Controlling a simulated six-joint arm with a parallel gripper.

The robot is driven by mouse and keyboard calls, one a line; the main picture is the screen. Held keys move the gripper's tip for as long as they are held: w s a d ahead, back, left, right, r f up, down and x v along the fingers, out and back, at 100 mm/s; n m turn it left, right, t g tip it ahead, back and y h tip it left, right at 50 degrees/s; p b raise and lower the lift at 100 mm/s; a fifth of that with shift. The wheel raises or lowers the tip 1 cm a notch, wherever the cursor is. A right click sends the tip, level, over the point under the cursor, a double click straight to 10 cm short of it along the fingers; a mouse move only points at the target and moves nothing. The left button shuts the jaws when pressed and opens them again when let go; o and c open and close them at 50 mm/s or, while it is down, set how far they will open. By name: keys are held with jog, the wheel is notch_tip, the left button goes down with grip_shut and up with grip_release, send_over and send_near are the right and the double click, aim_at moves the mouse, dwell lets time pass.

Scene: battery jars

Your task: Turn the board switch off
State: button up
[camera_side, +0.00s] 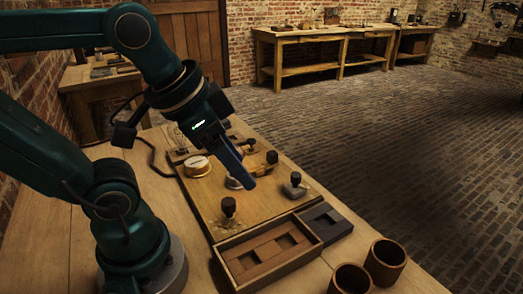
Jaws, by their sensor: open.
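The wooden board (210,205) lies on the bench and carries several dark-knobbed fittings and a round brass gauge (197,166). One black knob (228,206) stands at the front left of the board, another (295,181) at its right end, and another (271,157) farther back. I cannot tell which fitting is the switch. My gripper (250,181) points down over the middle of the board and is open. Its blue fingers overlap in this view, and a pale round part (233,184) shows just behind them. I cannot tell whether the fingers touch anything.
A wooden tray (228,273) with recessed blocks sits at the board's front edge, with a dark grey block (326,222) beside it. Two brown cups (385,262) stand at front right. A glass piece (172,137) stands at the board's back left. Bare bench shows at left.

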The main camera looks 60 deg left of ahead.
jog(key=w+a+r+m+g, duration=0.1)
jog(key=w+r+m, duration=0.15)
jog(key=w, duration=0.35)
jog(key=g, duration=0.5)
send_over(296, 175)
jog(key=shift+m, duration=0.45)
notch_tip(296, 175, down, 10)
jog(key=shift+w+f, duration=0.1)
jog(key=shift+f, duration=2.7)
grip_shut()
